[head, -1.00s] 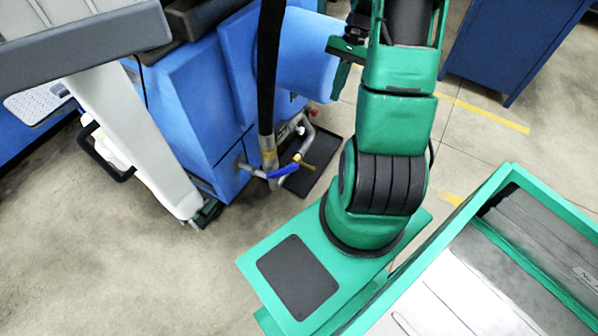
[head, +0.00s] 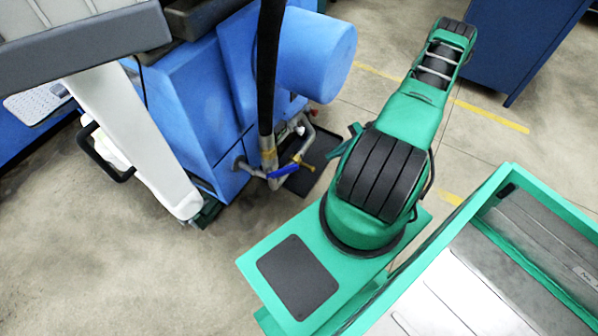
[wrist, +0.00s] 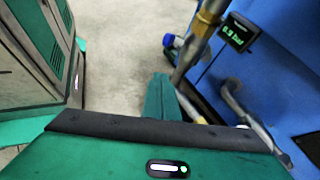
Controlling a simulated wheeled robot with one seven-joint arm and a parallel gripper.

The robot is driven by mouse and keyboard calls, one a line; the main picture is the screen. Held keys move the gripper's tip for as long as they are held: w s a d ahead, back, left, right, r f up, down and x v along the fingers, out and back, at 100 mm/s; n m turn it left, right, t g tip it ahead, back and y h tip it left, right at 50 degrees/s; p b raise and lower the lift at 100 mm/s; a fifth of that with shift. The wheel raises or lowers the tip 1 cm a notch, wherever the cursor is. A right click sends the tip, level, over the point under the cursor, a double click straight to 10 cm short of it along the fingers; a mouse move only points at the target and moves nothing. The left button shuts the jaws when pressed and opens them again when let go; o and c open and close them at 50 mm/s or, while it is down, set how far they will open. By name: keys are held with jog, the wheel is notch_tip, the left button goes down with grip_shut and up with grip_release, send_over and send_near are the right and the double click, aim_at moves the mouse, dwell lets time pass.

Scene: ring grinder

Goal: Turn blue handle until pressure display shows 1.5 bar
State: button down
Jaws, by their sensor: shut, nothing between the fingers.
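The blue handle (head: 283,171) sits on a grey valve pipe with brass fittings, low at the front of the blue machine in the head view. My gripper (wrist: 160,95) is shut and empty in the wrist view, pointing toward the pipework. In the head view, only a small green part of it shows beside my arm, right of the handle and apart from it.
The blue machine (head: 185,120) stands left of my arm, with a black hose (head: 269,70) coming down to the valve. A dark mat (head: 312,165) lies by the pipe. A white post (head: 135,140) stands at the left. Open concrete floor lies in front.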

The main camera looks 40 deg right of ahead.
aim_at(282, 172)
jog(key=s+a+f+m+t, duration=0.1)
jog(key=a+f+m+t, duration=0.25)
jog(key=f, duration=0.35)
jog(key=w+a, duration=0.6)
jog(key=a, duration=0.4)
jog(key=shift+w+y, duration=0.3)
jog(key=shift+y, duration=0.1)
jog(key=shift+r+t, duration=0.1)
jog(key=shift+t, duration=0.15)
